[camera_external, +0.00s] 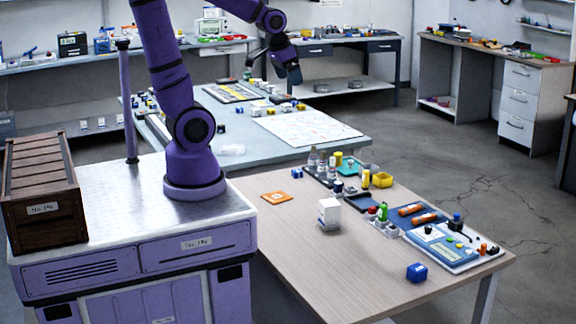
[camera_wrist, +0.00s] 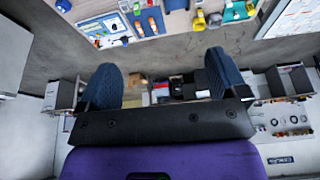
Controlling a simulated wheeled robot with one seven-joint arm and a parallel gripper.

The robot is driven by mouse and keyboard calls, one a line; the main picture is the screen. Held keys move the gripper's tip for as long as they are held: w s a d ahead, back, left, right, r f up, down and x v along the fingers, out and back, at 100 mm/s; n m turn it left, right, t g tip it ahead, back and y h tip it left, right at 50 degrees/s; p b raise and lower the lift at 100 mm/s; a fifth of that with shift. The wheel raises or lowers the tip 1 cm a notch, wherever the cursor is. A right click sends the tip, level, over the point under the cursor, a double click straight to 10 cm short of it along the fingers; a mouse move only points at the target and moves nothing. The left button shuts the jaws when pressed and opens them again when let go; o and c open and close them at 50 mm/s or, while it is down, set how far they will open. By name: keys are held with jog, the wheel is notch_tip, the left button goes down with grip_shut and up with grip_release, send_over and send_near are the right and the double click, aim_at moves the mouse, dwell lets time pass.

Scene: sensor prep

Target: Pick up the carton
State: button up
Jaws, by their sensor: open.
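A small white carton (camera_external: 329,213) stands upright on the wooden-topped table, near the middle of its surface, with open table in front of it. My gripper (camera_external: 287,70) is raised high beyond the far end of the table, well apart from the carton. In the wrist view, the two blue-grey finger pads of my gripper (camera_wrist: 162,78) are spread wide with nothing between them. I cannot make out the carton in the wrist view.
An orange square (camera_external: 275,197) lies left of the carton. The table's front left is clear.

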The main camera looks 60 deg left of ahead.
jog(key=w+d+f+g, duration=0.1)
jog(key=w+f, duration=0.6)
jog(key=f, duration=0.1)
jog(key=m+g, duration=0.1)
jog(key=g, duration=0.2)
send_over(330, 202)
jog(key=f, duration=2.6)
jog(key=shift+s+d+f, duration=0.1)
jog(key=shift+d+f, duration=0.1)
jog(key=shift+f, duration=0.2)
jog(key=shift+a+f, duration=0.1)
jog(key=shift+f, duration=5.55)
jog(key=c, duration=1)
jog(key=shift+r, duration=0.1)
